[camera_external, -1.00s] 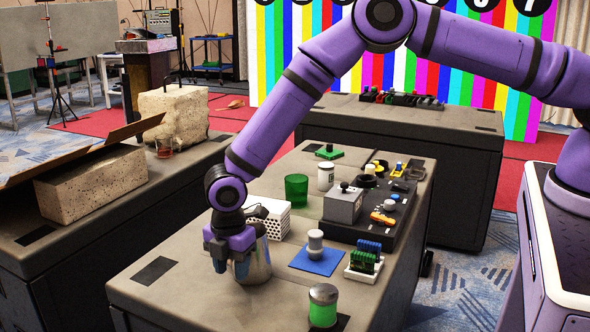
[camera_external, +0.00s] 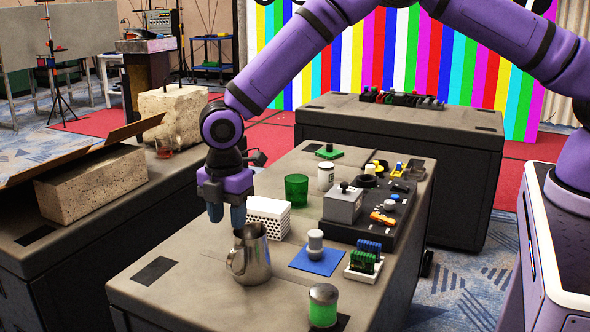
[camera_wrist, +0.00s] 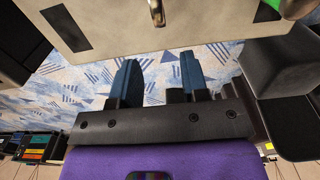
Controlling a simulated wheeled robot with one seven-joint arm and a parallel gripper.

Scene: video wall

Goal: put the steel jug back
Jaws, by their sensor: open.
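The steel jug (camera_external: 252,262) stands upright on the near left part of the table (camera_external: 190,300), with its handle on its left side. My gripper (camera_external: 227,214) is above and behind the jug, fingers pointing down, open and empty, apart from the jug. In the wrist view my gripper (camera_wrist: 158,75) shows two blue fingers spread apart with nothing between them. A small shiny metal part, seemingly of the jug (camera_wrist: 157,12), shows at the top edge of that view; the rest is cut off.
A dark rectangle (camera_external: 155,270) lies bare left of the jug. A white perforated box (camera_external: 268,216) stands behind it. A blue mat (camera_external: 317,260) with a grey-topped cylinder is to the right, and a green jar (camera_external: 323,305) at the front. A green cup (camera_external: 296,190) stands farther back.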

